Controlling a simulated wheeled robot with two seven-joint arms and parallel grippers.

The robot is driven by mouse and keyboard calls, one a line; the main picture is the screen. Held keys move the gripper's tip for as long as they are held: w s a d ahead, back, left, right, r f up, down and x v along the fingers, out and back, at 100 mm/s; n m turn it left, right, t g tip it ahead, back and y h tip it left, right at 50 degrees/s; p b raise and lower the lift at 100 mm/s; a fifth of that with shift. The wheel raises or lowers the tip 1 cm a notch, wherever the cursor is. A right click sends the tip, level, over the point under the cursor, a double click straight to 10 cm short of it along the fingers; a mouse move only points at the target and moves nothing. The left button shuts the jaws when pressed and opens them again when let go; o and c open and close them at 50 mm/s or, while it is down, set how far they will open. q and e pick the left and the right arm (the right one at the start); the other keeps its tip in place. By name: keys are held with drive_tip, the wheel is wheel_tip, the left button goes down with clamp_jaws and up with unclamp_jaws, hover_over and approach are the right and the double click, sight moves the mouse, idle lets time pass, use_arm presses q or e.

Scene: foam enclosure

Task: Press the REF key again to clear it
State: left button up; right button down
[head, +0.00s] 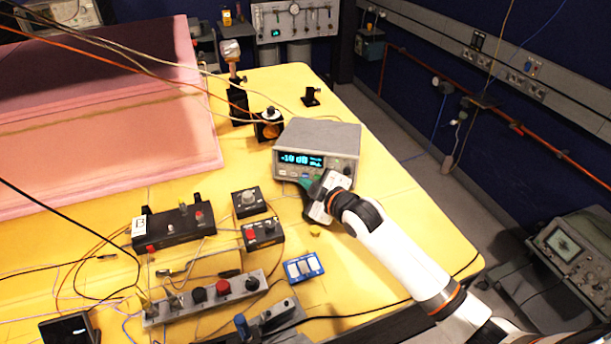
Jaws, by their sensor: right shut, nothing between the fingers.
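A grey bench instrument (318,140) with a lit cyan display (301,160) stands on the yellow table. The display reads something like "-10.00", too small to be sure. My right gripper (307,196) is at the lower front of the instrument, shut and empty, with its fingers close to the front panel. I cannot tell whether it touches a key. The gripper and wrist hide part of the front panel, and the REF key cannot be made out. My left gripper is not in view.
Small black control boxes (248,202), a blue switch block (303,268) and a grey strip with knobs (205,300) lie left of my right arm. Pink foam (110,140) fills the left. Cables cross the table (365,265). An oscilloscope (568,250) stands at the far right.

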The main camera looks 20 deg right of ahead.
drive_tip(key=shift+w+d, duration=0.1)
idle(0.7)
drive_tip(key=shift+w+d+f, duration=0.1)
drive_tip(key=shift+w+d, duration=0.05)
drive_tip(key=shift+w, duration=0.1)
drive_tip(key=shift+w+d, duration=0.15)
drive_tip(key=shift+w, duration=0.1)
idle(0.6)
idle(0.4)
drive_tip(key=shift+s+a+p, duration=0.4)
drive_tip(key=shift+s+p, duration=0.25)
